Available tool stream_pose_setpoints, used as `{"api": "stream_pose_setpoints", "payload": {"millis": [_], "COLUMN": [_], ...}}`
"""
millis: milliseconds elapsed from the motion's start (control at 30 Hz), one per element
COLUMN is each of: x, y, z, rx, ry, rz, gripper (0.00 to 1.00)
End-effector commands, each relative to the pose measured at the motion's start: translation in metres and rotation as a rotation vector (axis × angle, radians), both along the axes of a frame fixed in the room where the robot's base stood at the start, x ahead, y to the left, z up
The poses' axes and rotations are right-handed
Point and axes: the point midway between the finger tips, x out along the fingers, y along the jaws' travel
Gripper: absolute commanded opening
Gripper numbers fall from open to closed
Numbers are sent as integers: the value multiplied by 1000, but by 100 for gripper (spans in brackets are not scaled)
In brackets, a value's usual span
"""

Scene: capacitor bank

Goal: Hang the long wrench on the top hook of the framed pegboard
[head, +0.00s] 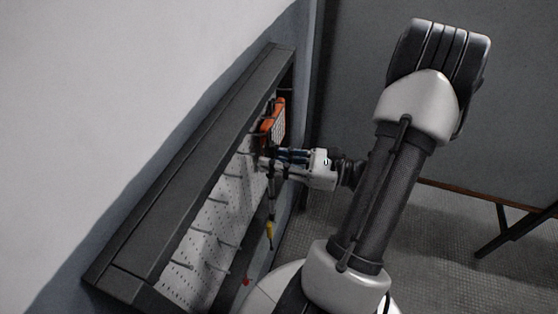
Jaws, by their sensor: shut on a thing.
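The framed pegboard (215,215) is on the wall at the left, a white perforated panel with several pegs inside a deep dark frame (165,215). My gripper (270,162) is at the panel's right side, below an orange item, its fingers pointing left towards the board. It is shut on a long, thin dark tool (271,195), which appears to be the long wrench. The tool hangs down from the fingers and has a yellow lower part (269,232). My fingers hide its upper end. I cannot tell whether it touches a hook. The top hook is not clearly distinguishable.
An orange item with a pale face (273,122) is on the board just above my gripper. Bare pegs (225,242) stick out lower on the panel. A small red thing (246,281) shows near the bottom. Open tiled floor (440,240) lies at the right.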

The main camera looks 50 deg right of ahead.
Motion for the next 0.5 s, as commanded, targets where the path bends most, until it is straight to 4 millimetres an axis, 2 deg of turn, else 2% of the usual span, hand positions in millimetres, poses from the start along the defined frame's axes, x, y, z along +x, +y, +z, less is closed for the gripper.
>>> {"api": "stream_pose_setpoints", "payload": {"millis": [500], "x": [24], "y": [10], "z": [-2], "rx": [0], "ry": [-2], "rz": [0], "gripper": [0]}}
